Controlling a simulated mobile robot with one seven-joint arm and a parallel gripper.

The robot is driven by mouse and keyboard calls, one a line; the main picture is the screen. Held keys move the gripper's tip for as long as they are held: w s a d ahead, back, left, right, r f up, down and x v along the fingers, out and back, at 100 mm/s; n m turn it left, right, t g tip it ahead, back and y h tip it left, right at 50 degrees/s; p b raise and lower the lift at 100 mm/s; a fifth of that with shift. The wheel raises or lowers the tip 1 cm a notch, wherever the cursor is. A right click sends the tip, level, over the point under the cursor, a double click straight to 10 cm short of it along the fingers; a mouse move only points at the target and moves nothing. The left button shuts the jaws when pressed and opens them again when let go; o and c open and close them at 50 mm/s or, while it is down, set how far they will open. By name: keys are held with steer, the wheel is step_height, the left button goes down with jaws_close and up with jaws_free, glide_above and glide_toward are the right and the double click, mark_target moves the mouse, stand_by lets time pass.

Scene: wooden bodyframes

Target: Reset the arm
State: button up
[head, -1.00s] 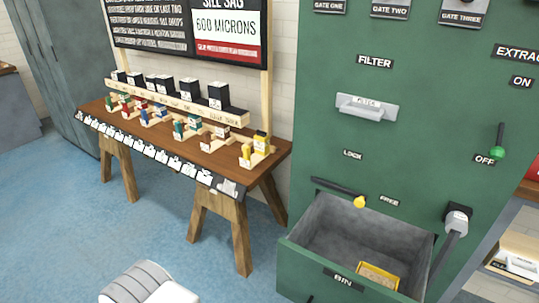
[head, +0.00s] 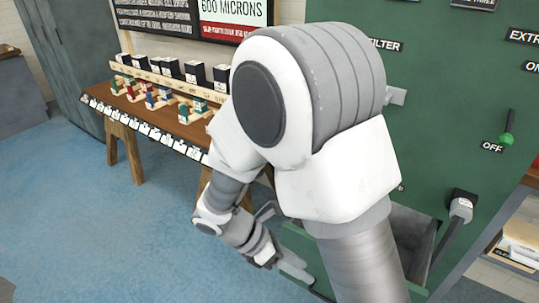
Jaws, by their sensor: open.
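My white and grey arm is folded across the middle of the head view and fills much of it. My gripper (head: 284,240) is low in the middle, just in front of the left corner of the open green bin drawer (head: 410,235). Its jaws are apart and I see nothing held between them. Whether it touches the drawer I cannot tell. My arm hides most of the drawer and its contents.
The green cabinet (head: 450,110) stands behind my arm, with a green-knobbed lever (head: 507,138) by the OFF label and a grey handle (head: 461,208) at the right. A wooden trestle table (head: 185,128) with small blocks stands at left. Blue floor (head: 90,230) is clear at lower left.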

steer(key=s+d+r+m+t+y+p, duration=0.2)
steer(key=r+m+p, duration=0.3)
steer(key=r, duration=0.6)
steer(key=s+d+r+m+t+y+p, duration=0.2)
steer(key=d+r+m+y+p, duration=0.1)
steer(key=r+m, duration=0.6)
steer(key=s+d+r+m+t+y+p, duration=0.2)
steer(key=r+m+y+p, duration=0.2)
steer(key=r, duration=1.1)
steer(key=m+p, duration=0.3)
steer(key=m, duration=0.1)
steer(key=shift+d+r+t, duration=0.2)
steer(key=shift+d+t, duration=0.1)
steer(key=shift+d, duration=0.05)
